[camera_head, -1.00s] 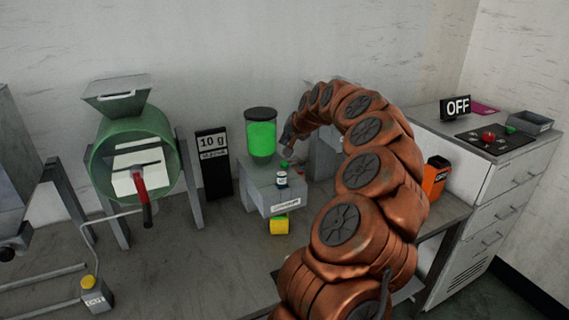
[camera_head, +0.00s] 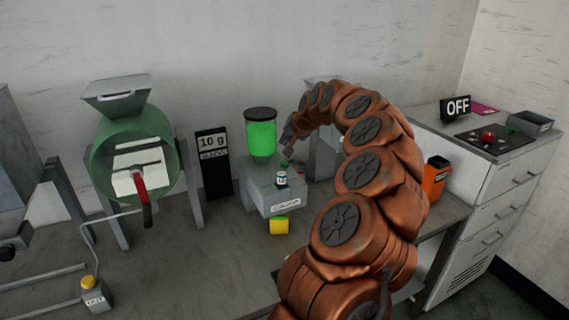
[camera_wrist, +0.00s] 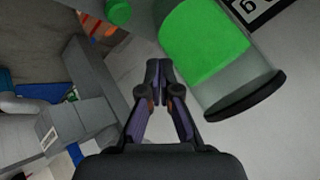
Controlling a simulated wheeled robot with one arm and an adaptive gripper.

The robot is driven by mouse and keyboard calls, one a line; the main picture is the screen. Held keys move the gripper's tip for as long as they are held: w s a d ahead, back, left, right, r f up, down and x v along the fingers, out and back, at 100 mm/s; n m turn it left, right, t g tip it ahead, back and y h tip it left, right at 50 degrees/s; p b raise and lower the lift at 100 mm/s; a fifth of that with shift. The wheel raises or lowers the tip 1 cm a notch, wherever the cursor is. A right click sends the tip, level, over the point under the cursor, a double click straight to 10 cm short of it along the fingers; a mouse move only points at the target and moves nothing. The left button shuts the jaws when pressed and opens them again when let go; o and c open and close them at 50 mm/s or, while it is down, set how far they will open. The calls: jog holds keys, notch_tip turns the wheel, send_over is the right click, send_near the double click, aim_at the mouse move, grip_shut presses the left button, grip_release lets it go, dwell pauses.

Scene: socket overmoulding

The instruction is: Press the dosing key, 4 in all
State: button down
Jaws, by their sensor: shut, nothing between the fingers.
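The doser is a grey block (camera_head: 262,190) with a clear jar of green material (camera_head: 261,138) on top. A small green part (camera_head: 284,163), perhaps the dosing key, shows beside my arm's end; a round green cap or button (camera_wrist: 118,12) is at the top of the wrist view. A black display (camera_head: 213,163) reads "10 g". My gripper (camera_wrist: 158,68) is shut and empty, its fingertips beside the jar in the wrist view and apart from the green round part. In the head view my gripper is small and dark, just right of the jar; its fingertips are hard to make out.
A small bottle (camera_head: 282,181) stands at the block's front, with a yellow cube (camera_head: 279,225) below. An orange box (camera_head: 435,177) and a cabinet with an "OFF" sign (camera_head: 456,107) are at right.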

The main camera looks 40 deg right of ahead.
dwell(0.5)
jog(key=s+a+r+n+g+y, duration=0.1)
jog(key=a+n+y, duration=0.15)
jog(key=a, duration=1.05)
jog(key=s+a+r+n+g+y, duration=0.15)
jog(key=a+n, duration=0.25)
jog(key=a, duration=1)
jog(key=s+a+n+g, duration=0.15)
jog(key=s+a, duration=0.25)
jog(key=a, duration=0.4)
jog(key=s+a+f+n+g, duration=0.1)
jog(key=s+a+f, duration=0.1)
jog(key=s+a, duration=0.3)
jog(key=s+a+f+n+g, duration=0.2)
jog(key=s+f, duration=0.1)
jog(key=s, duration=0.4)
jog(key=s+a+f+g+h, duration=0.1)
jog(key=s+f+g, duration=0.1)
jog(key=s, duration=0.8)
jog(key=s+a+f+g, duration=0.1)
jog(key=s+f, duration=0.3)
jog(key=s, duration=0.5)
jog(key=shift+s+f+n+g+h, duration=0.25)
jog(key=shift+s+n+g+h, duration=0.1)
jog(key=shift+n+g+h, duration=0.05)
jog(key=shift+d, duration=0.1)
